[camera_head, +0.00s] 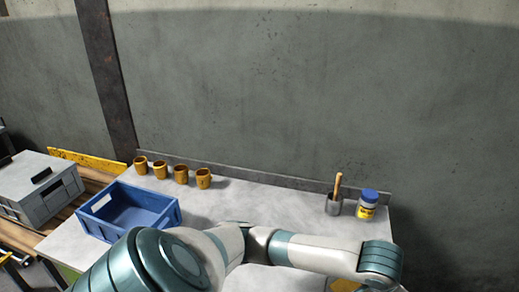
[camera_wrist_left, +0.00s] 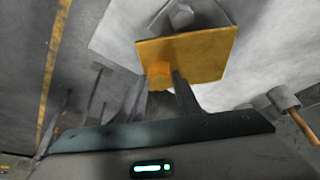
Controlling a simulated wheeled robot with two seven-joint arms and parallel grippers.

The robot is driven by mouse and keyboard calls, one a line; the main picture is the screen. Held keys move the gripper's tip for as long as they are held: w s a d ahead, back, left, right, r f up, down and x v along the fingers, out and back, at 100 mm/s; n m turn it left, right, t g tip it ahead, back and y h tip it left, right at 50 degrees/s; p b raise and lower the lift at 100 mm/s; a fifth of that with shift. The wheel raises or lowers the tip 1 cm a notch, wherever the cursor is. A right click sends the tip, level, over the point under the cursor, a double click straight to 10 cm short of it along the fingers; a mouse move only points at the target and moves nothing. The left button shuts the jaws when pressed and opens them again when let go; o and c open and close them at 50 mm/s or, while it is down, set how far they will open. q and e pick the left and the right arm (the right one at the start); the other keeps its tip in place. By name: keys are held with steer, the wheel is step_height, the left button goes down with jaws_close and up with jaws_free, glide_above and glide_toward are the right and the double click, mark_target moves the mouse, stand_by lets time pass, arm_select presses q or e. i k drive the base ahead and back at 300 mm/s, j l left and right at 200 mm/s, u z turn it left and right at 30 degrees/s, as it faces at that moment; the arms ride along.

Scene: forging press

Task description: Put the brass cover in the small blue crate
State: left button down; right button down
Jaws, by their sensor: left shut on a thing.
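The brass cover (camera_wrist_left: 205,55) is a flat yellow-orange plate in the left wrist view. My left gripper (camera_wrist_left: 160,84) is shut on its near edge. A yellow patch (camera_head: 345,285) at the bottom edge of the head view may be the same cover, but most of it is cut off. The small blue crate (camera_head: 170,218) stands on the left part of the grey table, open at the top, and its visible inside looks empty. My left arm reaches across in front of it, with the hand out of sight below the picture. My right gripper is not in view.
Several brass cups (camera_head: 181,174) stand in a row behind the crate. A grey pot (camera_head: 333,208) with a wooden handle and a blue-lidded jar (camera_head: 367,208) stand at the table's back right. A grey toolbox (camera_head: 45,185) is at far left. The table (camera_head: 265,205) is bare between cups and pot.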

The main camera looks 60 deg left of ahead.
mark_target(134, 226)
steer(key=k+z, duration=0.2)
steer(key=z, duration=0.2)
steer(key=k+z, duration=0.25)
steer(key=z, duration=0.15)
steer(key=k+j+z, duration=0.1)
steer(key=k+z, duration=0.75)
steer(key=k, duration=0.7)
steer(key=k+z, duration=0.15)
steer(key=k, duration=0.65)
steer(key=k+l+z, duration=0.1)
steer(key=k, duration=0.85)
steer(key=u, duration=1.4)
